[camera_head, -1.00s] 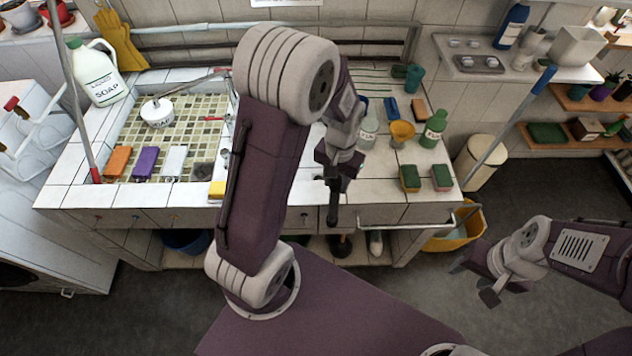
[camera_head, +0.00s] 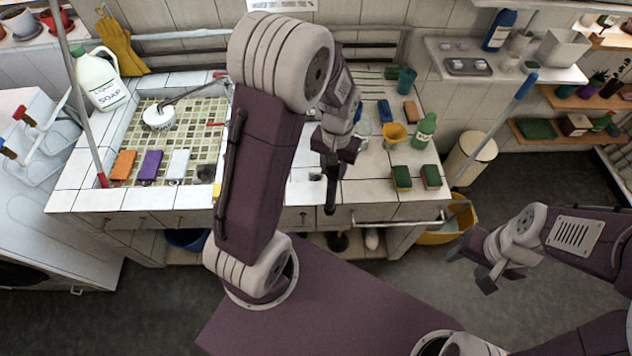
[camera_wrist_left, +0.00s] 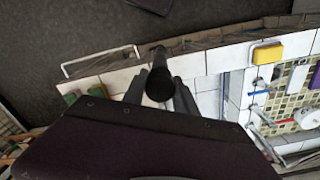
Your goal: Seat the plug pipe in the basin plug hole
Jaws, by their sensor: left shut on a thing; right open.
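My left gripper (camera_head: 338,150) is shut on the black plug pipe (camera_head: 331,194), which hangs roughly upright in front of the counter's front edge. In the left wrist view the pipe (camera_wrist_left: 160,80) shows between the two fingers. The tiled basin (camera_head: 190,115) is left of my left arm. A dark square patch (camera_head: 205,172) at its near right corner may be the plug hole; my arm stands close to it and its detail is too small to tell. The pipe is well right of the basin and apart from it. My right gripper (camera_head: 488,276) is open and empty, low over the floor.
Orange (camera_head: 123,164), purple (camera_head: 150,165) and white (camera_head: 179,164) blocks line the basin's near edge. A soap jug (camera_head: 102,80) stands at back left. Green sponges (camera_head: 401,178), a yellow cup (camera_head: 393,136) and a green bottle (camera_head: 425,131) occupy the right counter.

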